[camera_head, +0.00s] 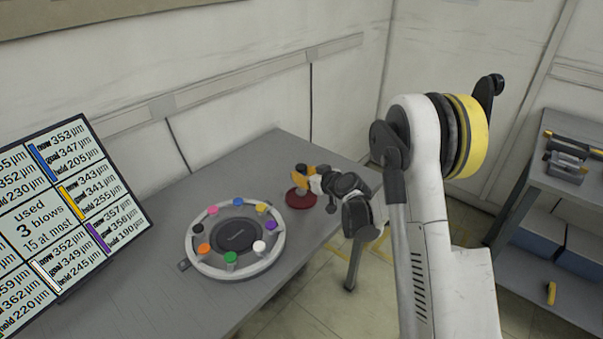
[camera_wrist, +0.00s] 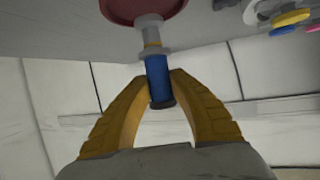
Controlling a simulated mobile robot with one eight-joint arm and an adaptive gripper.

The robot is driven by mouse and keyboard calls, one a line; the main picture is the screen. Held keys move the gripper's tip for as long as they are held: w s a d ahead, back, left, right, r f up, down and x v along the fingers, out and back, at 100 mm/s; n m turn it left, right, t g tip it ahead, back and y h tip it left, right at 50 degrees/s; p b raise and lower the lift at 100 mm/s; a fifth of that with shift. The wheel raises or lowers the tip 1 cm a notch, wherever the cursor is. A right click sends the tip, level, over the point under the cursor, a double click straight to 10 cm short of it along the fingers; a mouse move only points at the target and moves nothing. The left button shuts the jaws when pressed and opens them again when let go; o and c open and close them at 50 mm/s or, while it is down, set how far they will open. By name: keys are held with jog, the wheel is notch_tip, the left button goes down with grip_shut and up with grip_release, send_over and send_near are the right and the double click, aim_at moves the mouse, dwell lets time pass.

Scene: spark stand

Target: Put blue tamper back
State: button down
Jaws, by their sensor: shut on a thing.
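The blue tamper (camera_wrist: 158,80) is between the yellow fingers of my gripper (camera_wrist: 172,88) in the wrist view. The fingers are shut on its blue handle. Its pale metal lower part has a yellowish band and points toward a dark red round pad (camera_wrist: 140,8). I cannot tell whether the tamper touches the pad. In the head view my gripper (camera_head: 302,178) is just above the red pad (camera_head: 301,200) on the table, and the tamper is mostly hidden there. A round white ring stand (camera_head: 207,267) with several coloured knobs, one of them blue, is left of the gripper.
The grey table (camera_head: 150,262) has bare room behind and left of the ring stand. A display (camera_head: 75,205) with readings stands at the left. A wall is behind the table. A grey shelf (camera_head: 575,185) with tools and blue bins is at the right, across a floor gap.

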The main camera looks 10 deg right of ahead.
jog(key=shift+f+b, duration=1)
jog(key=shift+f, duration=0.15)
jog(key=c, duration=0.7)
grip_release()
jog(key=shift+s, duration=0.15)
jog(key=shift+p+v, duration=0.8)
jog(key=shift+v, duration=2.1)
